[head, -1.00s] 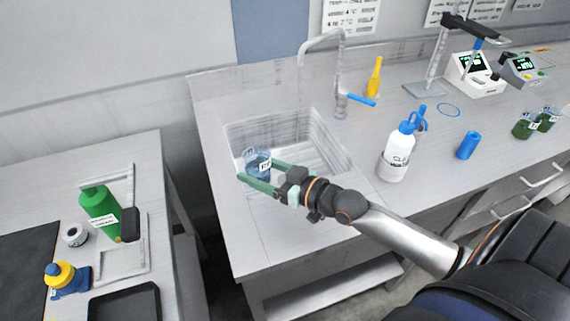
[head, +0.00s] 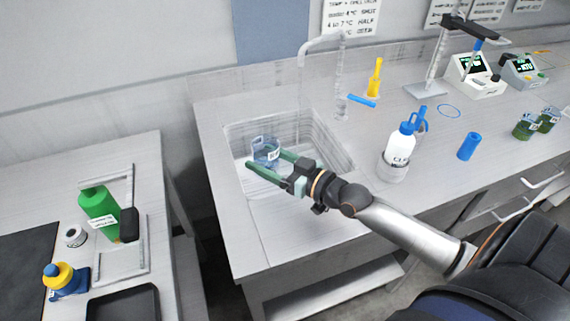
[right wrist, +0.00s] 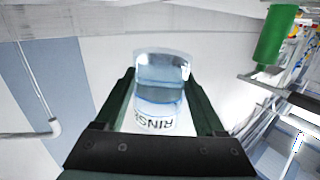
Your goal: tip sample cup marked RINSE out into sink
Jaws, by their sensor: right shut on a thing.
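The clear sample cup (head: 266,150) is held over the sink (head: 235,136) in the head view. In the right wrist view the cup (right wrist: 160,75) has a label reading RINSE, upside down in that picture, and pale blue liquid shows inside. My right gripper (head: 268,163) is shut on the cup, with one green finger on each side; the fingers also show in the right wrist view (right wrist: 160,103). The cup looks roughly upright in the head view. My left gripper is not in view.
A faucet (head: 341,75) with a blue lever (head: 361,101) stands behind the sink. A white wash bottle (head: 399,148) and a blue cylinder (head: 469,146) stand to its right. A green bottle (head: 97,212) is on the left bench.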

